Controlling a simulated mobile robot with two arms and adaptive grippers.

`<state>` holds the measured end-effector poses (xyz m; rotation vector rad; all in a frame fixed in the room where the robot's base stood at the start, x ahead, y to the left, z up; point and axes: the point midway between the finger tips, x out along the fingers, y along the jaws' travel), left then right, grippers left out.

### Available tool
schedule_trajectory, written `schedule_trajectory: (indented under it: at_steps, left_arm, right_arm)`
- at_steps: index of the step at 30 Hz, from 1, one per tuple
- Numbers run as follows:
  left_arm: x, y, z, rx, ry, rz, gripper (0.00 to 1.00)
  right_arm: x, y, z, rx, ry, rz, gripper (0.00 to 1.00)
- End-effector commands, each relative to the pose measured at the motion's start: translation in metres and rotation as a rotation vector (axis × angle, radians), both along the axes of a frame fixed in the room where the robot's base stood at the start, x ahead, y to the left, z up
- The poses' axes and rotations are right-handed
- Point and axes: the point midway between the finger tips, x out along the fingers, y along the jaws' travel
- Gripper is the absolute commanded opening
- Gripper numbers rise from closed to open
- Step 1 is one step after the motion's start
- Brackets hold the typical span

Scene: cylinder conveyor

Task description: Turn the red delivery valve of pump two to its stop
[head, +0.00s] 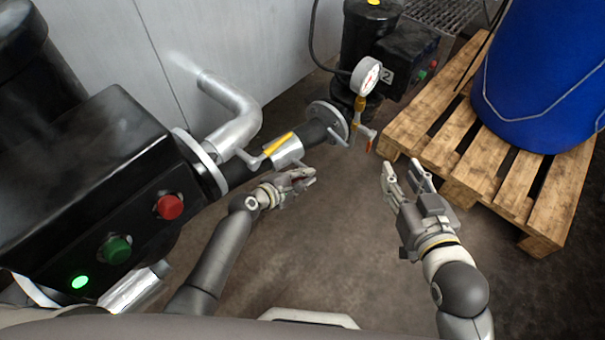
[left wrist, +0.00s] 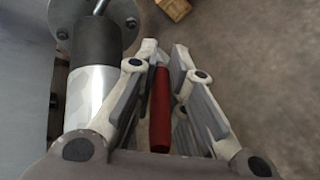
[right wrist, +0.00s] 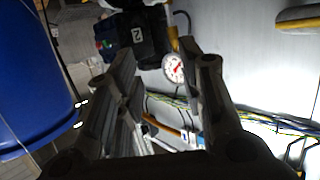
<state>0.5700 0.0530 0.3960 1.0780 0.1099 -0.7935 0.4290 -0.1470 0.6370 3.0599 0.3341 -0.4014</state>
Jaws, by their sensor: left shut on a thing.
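My left gripper (head: 303,177) is shut on a red valve handle (left wrist: 160,108), which lies between its fingers in the left wrist view. In the head view the fingers mostly hide this handle, beside the flanged delivery pipe (left wrist: 95,95). My right gripper (head: 403,168) is open and empty, with its fingers apart, in front of the pallet. The far pump's box (head: 405,52) bears a "2" label, which also shows in the right wrist view (right wrist: 137,34). A pressure gauge (head: 366,76) stands on the pipework, above a small red-orange lever end (head: 368,146).
A near pump box (head: 95,190) at the left has a red button (head: 170,206), a green button (head: 117,249) and a lit green lamp. A yellow lever (head: 278,143) sits on the pipe. A wooden pallet (head: 510,190) bears a blue drum (head: 540,75). Floor between the arms is clear.

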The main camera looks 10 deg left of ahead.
Motion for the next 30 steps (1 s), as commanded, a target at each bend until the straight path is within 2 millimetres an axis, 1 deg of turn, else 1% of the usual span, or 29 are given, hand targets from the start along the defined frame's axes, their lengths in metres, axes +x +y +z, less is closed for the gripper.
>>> schedule_trajectory:
  at_steps: [1,6,9,12,17,25,26,27,30]
  left_arm:
    - [0.003,0.001,0.005,0.001,-0.004,0.004,0.0]
    - [0.003,0.0,0.006,0.009,0.008,0.004,0.0]
    - [0.003,0.0,0.006,0.013,0.013,0.004,0.0]
    - [0.002,0.0,0.005,0.016,0.017,0.003,0.0]
    - [0.002,0.0,0.005,0.017,0.021,0.002,0.0]
    - [0.002,-0.001,0.005,0.017,0.021,0.002,0.0]
    - [0.002,-0.001,0.005,0.017,0.02,0.001,0.15]
    - [0.002,-0.001,0.005,0.017,0.02,0.001,0.21]
    - [0.002,-0.001,0.004,0.017,0.02,0.001,0.31]
  right_arm:
    - [-0.004,-0.002,-0.006,-0.01,0.043,-0.003,0.36]
    - [-0.018,-0.01,-0.032,-0.046,0.194,-0.013,0.36]
    - [-0.028,-0.014,-0.045,-0.065,0.272,-0.019,0.36]
    - [-0.035,-0.017,-0.053,-0.077,0.326,-0.023,0.36]
    - [-0.04,-0.019,-0.059,-0.085,0.362,-0.025,0.36]
    - [-0.04,-0.019,-0.06,-0.086,0.362,-0.026,0.36]
    - [-0.04,-0.019,-0.06,-0.086,0.362,-0.026,0.36]
    - [-0.04,-0.019,-0.06,-0.086,0.362,-0.026,0.36]
    - [-0.04,-0.019,-0.06,-0.085,0.362,-0.025,0.36]
